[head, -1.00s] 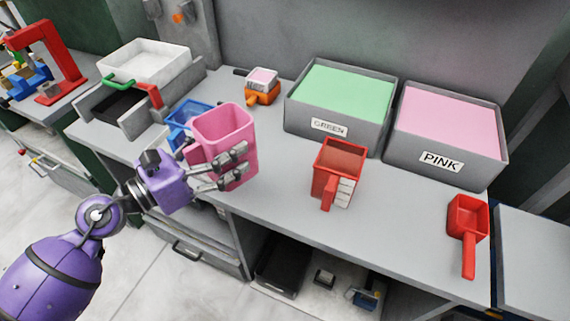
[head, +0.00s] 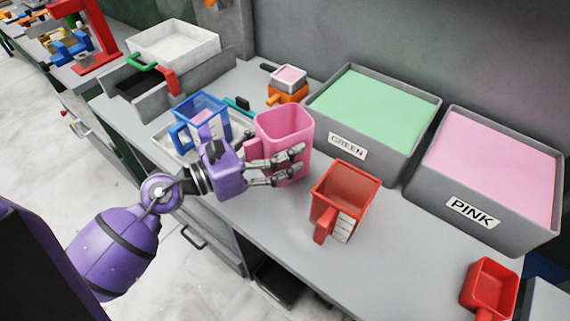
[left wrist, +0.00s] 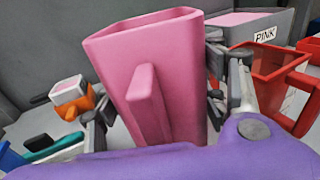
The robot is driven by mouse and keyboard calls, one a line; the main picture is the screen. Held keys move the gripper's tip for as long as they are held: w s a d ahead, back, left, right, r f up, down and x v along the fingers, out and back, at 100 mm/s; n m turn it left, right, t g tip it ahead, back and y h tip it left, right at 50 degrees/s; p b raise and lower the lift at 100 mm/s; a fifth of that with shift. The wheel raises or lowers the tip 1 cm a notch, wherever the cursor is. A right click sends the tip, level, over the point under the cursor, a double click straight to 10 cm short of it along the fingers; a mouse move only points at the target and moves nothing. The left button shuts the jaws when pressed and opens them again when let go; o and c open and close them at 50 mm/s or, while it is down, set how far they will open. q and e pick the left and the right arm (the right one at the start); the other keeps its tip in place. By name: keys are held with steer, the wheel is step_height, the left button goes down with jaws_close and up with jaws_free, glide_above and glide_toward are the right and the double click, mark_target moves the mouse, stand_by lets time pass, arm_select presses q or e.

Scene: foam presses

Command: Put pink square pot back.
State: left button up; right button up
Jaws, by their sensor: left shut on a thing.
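The pink square pot (head: 285,128) is upright, with an open top, at the middle of the head view. My left gripper (head: 291,165) is shut on it, fingers wrapped around its side. In the left wrist view the pink pot (left wrist: 172,75) fills the middle, its handle facing the camera and fingers on both sides. The pot is over the grey bench (head: 290,225); its base is partly hidden by the fingers, and I cannot tell whether it touches the bench. My right gripper is not in view.
A red pot (head: 348,187) stands close right of the pink pot, a blue jug (head: 200,118) left. Behind are an orange holder (head: 288,90), a green-foam bin (head: 375,110) and a pink-foam bin (head: 490,165). A red scoop (head: 490,285) lies at the right front.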

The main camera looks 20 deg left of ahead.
arm_select(q)
step_height(320, 180, down, 4)
steer(key=shift+f+b, duration=0.2)
steer(key=shift+b, duration=0.35)
steer(key=shift+f, duration=0.35)
steer(key=shift+f, duration=0.25)
steer(key=o, duration=1.2)
steer(key=shift+o, duration=0.2)
steer(key=shift+r, duration=0.1)
